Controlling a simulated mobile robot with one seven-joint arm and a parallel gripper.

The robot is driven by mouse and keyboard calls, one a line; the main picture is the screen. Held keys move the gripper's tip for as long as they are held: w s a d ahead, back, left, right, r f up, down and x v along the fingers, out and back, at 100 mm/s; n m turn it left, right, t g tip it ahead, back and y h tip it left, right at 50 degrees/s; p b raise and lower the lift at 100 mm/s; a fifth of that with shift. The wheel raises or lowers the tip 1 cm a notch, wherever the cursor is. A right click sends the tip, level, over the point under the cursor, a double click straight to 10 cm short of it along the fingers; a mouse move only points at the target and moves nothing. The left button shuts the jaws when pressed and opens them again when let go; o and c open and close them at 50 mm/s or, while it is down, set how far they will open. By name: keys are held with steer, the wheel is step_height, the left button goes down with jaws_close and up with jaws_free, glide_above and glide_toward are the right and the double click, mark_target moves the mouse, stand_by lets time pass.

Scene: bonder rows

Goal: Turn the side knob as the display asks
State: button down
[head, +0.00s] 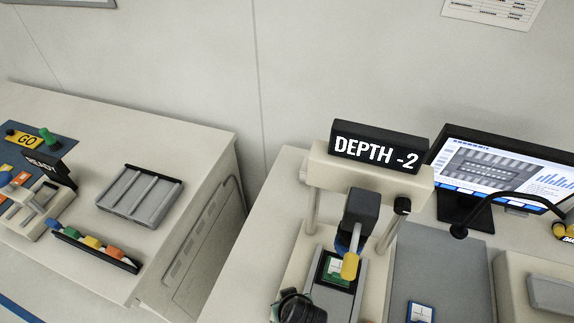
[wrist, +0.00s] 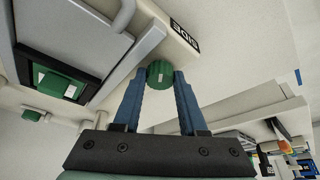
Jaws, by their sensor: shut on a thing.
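The display (head: 374,152) on top of the bonder (head: 320,168) reads "DEPTH -2". In the wrist view the side knob (wrist: 160,71) is round, green and ribbed, with a white mark on its face. It sits on the machine's pale side wall beside a black label (wrist: 185,36) that reads "SIDE" upside down. My gripper (wrist: 160,79) is shut on this knob, one blue finger on each side of it. The side knob cannot be made out in the head view.
Another green knob (wrist: 33,115) shows at the left of the wrist view. The bonder's head has a yellow tip (head: 350,266) above a green part (head: 336,270). A monitor (head: 500,172) stands behind at right. A second bench (head: 205,140) stands at left, across a gap.

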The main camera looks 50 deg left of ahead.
steer(key=shift+c, duration=2.2)
jaws_free()
steer(key=shift+r, duration=0.1)
steer(key=v, duration=1.3)
steer(key=shift+b, duration=0.45)
